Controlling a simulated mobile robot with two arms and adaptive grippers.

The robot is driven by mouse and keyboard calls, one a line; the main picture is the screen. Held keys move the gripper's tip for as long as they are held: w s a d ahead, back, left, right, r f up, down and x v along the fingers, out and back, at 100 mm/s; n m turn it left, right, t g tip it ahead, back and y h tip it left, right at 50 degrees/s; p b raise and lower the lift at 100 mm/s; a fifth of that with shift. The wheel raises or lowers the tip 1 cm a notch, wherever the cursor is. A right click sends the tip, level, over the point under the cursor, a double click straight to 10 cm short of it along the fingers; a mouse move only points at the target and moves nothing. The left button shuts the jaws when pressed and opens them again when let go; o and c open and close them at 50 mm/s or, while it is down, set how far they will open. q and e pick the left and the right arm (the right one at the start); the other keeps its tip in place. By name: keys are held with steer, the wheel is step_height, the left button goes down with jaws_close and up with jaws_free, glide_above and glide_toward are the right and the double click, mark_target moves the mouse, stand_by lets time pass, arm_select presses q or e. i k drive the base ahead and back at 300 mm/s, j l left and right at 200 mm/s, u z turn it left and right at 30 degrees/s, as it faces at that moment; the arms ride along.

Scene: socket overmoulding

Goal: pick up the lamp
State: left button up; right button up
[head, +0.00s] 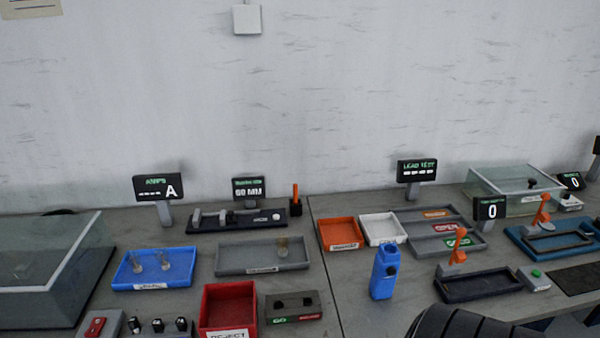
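No gripper fingers show in the head view, so I cannot see where either gripper is relative to the lamp.
An orange tray (340,246) and a white tray (383,241) lie behind the lamp. A dark tray with an orange lever (480,289) is to its right. A red bin (227,296), a blue tray (128,281) and a grey tray (233,268) lie left. Bare bench surrounds the lamp's base.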

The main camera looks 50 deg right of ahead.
mark_target(282, 240)
steer(key=l+z, duration=0.2)
steer(key=z, duration=1.2)
steer(key=i+j, duration=0.05)
